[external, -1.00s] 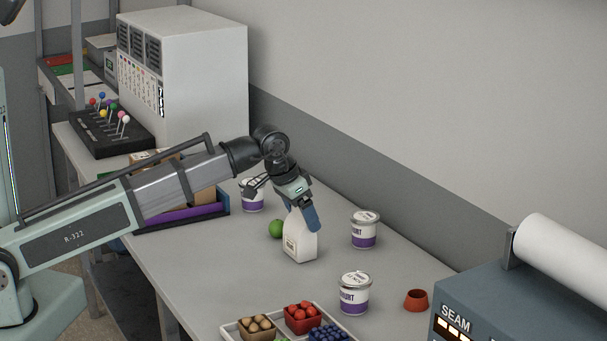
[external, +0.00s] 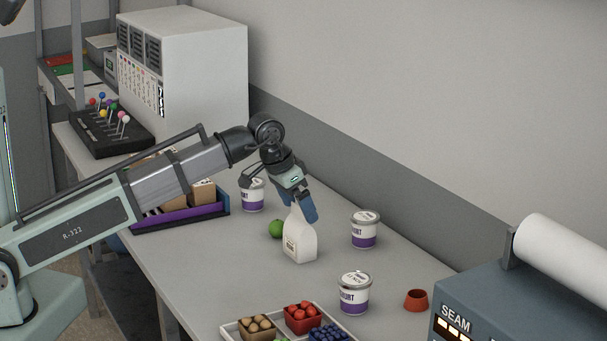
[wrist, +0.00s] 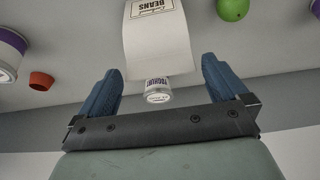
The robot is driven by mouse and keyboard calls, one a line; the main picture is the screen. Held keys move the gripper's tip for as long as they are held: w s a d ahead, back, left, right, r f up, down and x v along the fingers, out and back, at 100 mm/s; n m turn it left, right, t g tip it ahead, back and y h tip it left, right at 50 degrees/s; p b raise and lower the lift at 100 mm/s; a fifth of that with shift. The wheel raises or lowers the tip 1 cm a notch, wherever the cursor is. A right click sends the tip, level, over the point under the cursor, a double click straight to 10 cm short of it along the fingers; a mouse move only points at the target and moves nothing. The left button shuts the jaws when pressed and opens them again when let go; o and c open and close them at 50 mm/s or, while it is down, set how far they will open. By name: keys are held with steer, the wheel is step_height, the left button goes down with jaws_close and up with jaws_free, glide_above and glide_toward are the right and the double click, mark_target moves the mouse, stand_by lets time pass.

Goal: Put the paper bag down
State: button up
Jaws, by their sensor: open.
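The white paper bag (external: 300,242) stands upright on the grey table in the external view, with a label on its front. In the wrist view the bag (wrist: 158,45) shows a label with the word BEANS, and its top lies between and beyond the two blue fingers. My gripper (external: 304,206) is just above the bag's top, pointing down. In the wrist view my gripper (wrist: 162,88) has its fingers spread wide, with clear gaps on both sides of the bag.
A green fruit (external: 277,229) is just left of the bag. White-and-purple tubs stand behind (external: 252,195), right (external: 364,230) and in front (external: 354,293). A terracotta pot (external: 416,300), a tray of punnets (external: 238,331) and a purple-sided box (external: 180,218) are also on the table.

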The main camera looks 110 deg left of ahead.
steer(key=v, duration=0.9)
steer(key=shift+d, duration=0.1)
